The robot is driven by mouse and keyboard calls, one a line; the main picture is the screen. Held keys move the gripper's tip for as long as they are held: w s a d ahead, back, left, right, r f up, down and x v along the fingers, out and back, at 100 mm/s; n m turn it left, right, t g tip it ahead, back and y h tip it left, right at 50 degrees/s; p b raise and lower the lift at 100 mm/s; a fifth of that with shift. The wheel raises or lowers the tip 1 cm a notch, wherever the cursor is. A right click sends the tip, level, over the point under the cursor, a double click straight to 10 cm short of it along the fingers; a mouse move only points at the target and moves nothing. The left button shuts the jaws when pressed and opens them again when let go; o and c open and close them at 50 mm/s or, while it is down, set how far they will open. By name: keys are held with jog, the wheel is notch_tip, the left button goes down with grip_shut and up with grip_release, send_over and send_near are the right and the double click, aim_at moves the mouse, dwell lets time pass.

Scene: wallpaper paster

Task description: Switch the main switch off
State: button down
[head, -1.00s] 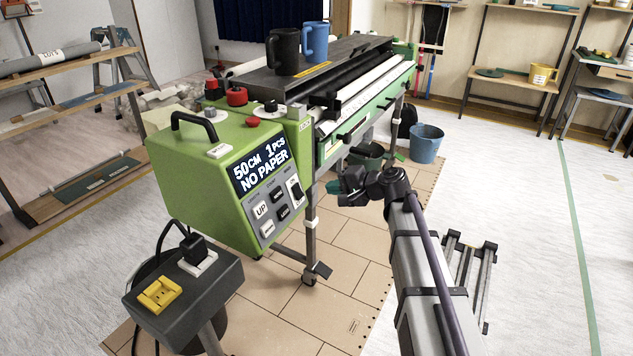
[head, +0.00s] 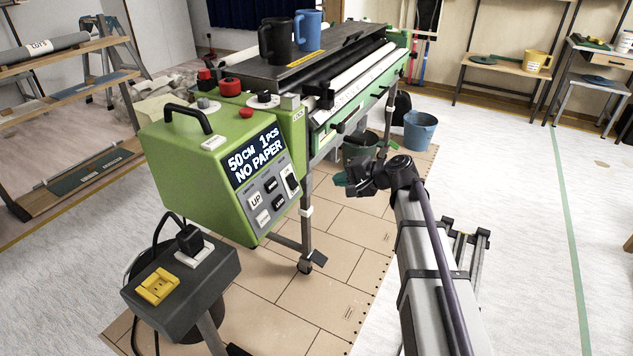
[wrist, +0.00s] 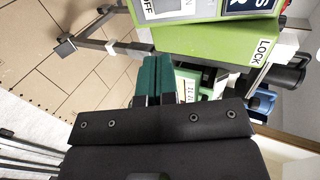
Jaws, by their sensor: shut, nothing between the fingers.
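The green paster machine (head: 190,175) stands left of centre in the head view, its display reading "50 CM 1 PCS NO PAPER". The main switch (head: 290,181), a dark rocker on a white plate, is at the right end of the grey button panel. Its on or off position is too small to tell. In the wrist view, a white label (wrist: 152,8) ending in "FF" shows at the top edge, with the switch mostly cut off. My gripper (head: 341,180) is shut and empty, with teal fingers (wrist: 153,78), to the right of the panel and apart from it.
A machine leg (head: 306,210) with a caster is left of my gripper. Blue bucket (head: 421,130) stands behind.

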aim_at(296, 184)
jog(key=b+x, duration=0.5)
jog(key=x, duration=0.7)
jog(key=shift+w+a+f+b, duration=0.15)
jog(key=shift+f+b, duration=0.15)
jog(key=shift+w+a+f, duration=0.15)
jog(key=shift+w+a, duration=0.1)
jog(key=shift+a, duration=0.25)
